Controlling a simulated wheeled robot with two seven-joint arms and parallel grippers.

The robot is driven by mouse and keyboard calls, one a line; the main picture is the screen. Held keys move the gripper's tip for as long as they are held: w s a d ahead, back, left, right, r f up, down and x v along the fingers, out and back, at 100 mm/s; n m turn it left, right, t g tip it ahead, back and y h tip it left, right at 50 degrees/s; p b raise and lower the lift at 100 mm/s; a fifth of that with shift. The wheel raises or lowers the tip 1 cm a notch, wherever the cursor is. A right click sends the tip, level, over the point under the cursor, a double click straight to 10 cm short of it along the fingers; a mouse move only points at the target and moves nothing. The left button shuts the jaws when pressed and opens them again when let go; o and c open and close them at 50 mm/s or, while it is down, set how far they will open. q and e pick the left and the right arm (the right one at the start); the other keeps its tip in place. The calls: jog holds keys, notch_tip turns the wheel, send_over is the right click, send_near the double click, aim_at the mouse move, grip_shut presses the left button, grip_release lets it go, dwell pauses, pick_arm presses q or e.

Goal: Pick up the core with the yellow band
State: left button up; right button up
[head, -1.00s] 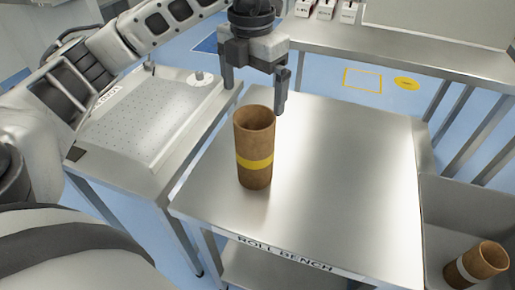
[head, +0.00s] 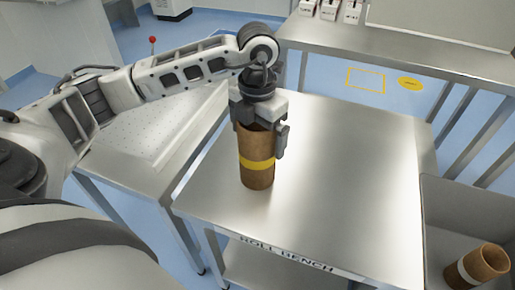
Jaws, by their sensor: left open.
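The core with the yellow band (head: 257,172) is a brown cardboard tube standing upright on the roll bench (head: 340,175), near its left edge. My left gripper (head: 262,143) points down over the top of this core, with a finger on either side of its upper part. The gripper is open, and its body hides the core's top rim. I cannot tell whether the fingers touch the core. My right gripper is not in view.
Another brown core with a white band (head: 478,265) leans in a grey bin (head: 437,225) at the lower right. A perforated table (head: 150,135) stands to the left. A steel bench (head: 400,45) with small boxes runs along the back. The roll bench's right side is clear.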

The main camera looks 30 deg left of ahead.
pick_arm(q)
jog(key=c, duration=1.4)
jog(key=shift+o, duration=0.2)
jog(key=shift+r, duration=0.1)
